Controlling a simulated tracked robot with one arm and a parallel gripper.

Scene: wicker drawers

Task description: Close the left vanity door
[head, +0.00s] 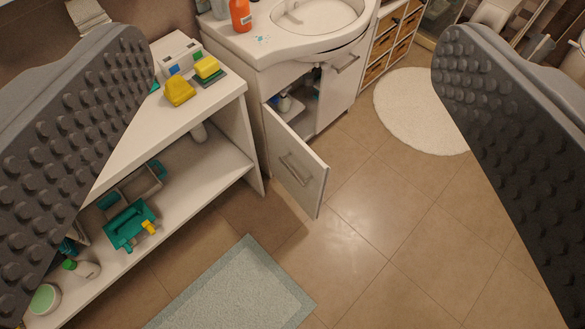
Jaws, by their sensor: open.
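The left vanity door (307,186) is white with a metal bar handle (297,168). It stands swung open, out from the white vanity (265,85) under the sink. Bottles (285,103) show inside the opening. The right vanity door (338,90) looks shut or nearly so. My gripper (295,60) is open, its two dark studded fingers wide apart at the left and right of the picture. It is empty, and the open door shows between the fingers, apart from both.
A white shelf unit (225,105) with sponges on top and teal items inside stands left of the vanity. A bath mat (240,290) and a round white rug (415,110) lie on the tiled floor. Wicker drawers (385,45) stand beyond the vanity. The floor right of the door is clear.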

